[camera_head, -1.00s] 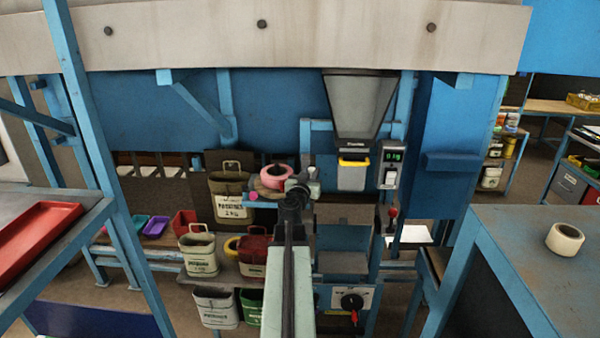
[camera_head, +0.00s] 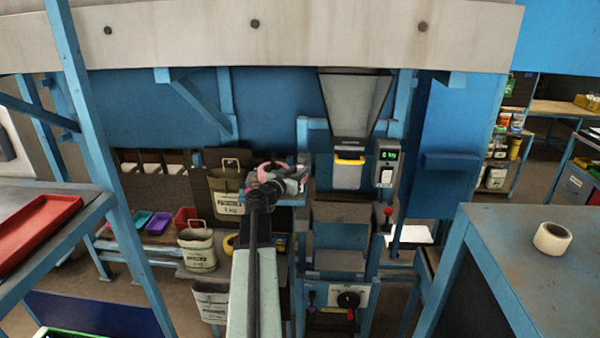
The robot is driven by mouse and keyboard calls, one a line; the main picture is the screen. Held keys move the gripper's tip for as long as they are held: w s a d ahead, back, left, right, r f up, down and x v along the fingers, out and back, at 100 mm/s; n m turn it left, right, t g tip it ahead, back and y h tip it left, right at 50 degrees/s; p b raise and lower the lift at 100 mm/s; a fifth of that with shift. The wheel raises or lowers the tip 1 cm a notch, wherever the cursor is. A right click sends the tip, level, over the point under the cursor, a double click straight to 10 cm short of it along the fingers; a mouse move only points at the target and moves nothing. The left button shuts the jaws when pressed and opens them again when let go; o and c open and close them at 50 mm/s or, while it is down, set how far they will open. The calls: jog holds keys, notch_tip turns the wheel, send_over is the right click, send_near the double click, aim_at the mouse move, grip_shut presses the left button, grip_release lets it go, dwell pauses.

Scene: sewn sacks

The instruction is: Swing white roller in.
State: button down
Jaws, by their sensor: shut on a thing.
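My gripper (camera_head: 293,178) is at the end of my raised arm, in front of the small blue shelf left of the hopper. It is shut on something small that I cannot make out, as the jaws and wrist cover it. A pink ring-shaped roll (camera_head: 267,169) shows partly behind the gripper; I cannot tell whether they touch. I see no clear swinging white roller. The one white roll (camera_head: 553,238) in plain view lies on the right-hand table, well away from my gripper.
A grey hopper (camera_head: 354,105) with a yellow-edged spout hangs right of my gripper, beside a scale display (camera_head: 387,155). Labelled sacks (camera_head: 197,250) hang at lower left. A blue post (camera_head: 100,170) and a red tray (camera_head: 38,228) stand left. The right table (camera_head: 500,222) is mostly bare.

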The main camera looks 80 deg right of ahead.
jog(key=c, duration=1.2)
grip_release()
jog(key=shift+w+d, duration=0.2)
jog(key=shift+s, duration=0.15)
jog(key=shift+a, duration=0.1)
jog(key=v, duration=0.7)
jog(key=shift+a, duration=0.35)
